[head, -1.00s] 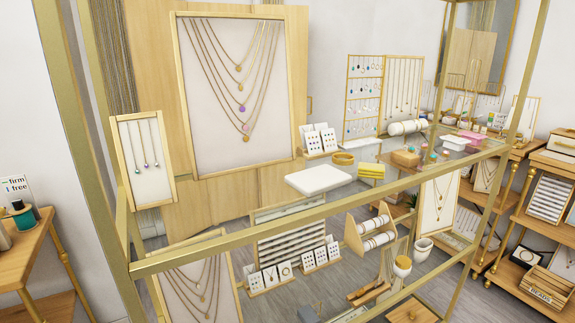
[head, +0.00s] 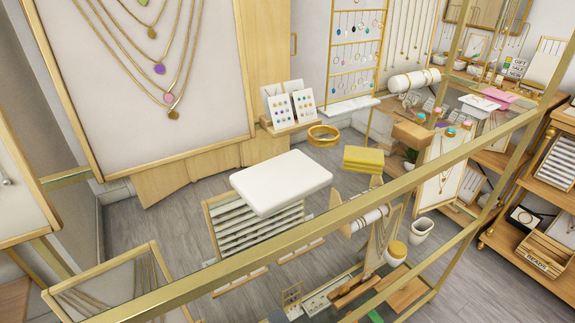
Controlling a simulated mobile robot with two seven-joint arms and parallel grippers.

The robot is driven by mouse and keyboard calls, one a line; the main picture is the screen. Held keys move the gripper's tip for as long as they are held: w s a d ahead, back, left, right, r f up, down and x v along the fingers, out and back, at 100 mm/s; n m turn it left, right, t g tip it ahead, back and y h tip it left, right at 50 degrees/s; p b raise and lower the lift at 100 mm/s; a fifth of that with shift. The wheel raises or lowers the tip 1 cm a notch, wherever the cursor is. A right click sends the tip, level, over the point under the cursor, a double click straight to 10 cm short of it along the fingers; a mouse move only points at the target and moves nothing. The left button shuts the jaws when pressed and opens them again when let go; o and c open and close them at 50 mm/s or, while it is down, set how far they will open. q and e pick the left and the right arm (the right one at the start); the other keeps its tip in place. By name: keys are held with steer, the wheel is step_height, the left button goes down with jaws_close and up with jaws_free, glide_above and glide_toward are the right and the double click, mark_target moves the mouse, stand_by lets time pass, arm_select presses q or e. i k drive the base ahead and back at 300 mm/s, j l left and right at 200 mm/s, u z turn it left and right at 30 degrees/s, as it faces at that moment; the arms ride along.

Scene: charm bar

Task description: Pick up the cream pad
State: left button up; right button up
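The cream pad (head: 281,182) is a thick, flat, off-white rectangle with rounded corners. It lies flat near the middle of the head view, on what looks like a clear glass shelf, behind the brass front rail (head: 240,262). Nothing visible touches it from above. Neither of my grippers shows in the head view.
A large necklace board (head: 150,85) rises at back left. The shelf around the pad is clear.

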mark_target(268, 187)
steer(key=l+u, duration=0.15)
steer(key=l, duration=0.3)
steer(key=l+u, duration=0.1)
steer(key=l, duration=0.35)
steer(key=k+l+u, duration=0.15)
steer(key=l, duration=0.35)
steer(key=l+u, duration=0.15)
steer(key=l, duration=0.3)
steer(key=k+l+u, duration=0.1)
steer(key=l, duration=0.35)
steer(key=k+l+u, duration=0.15)
steer(key=l, duration=0.25)
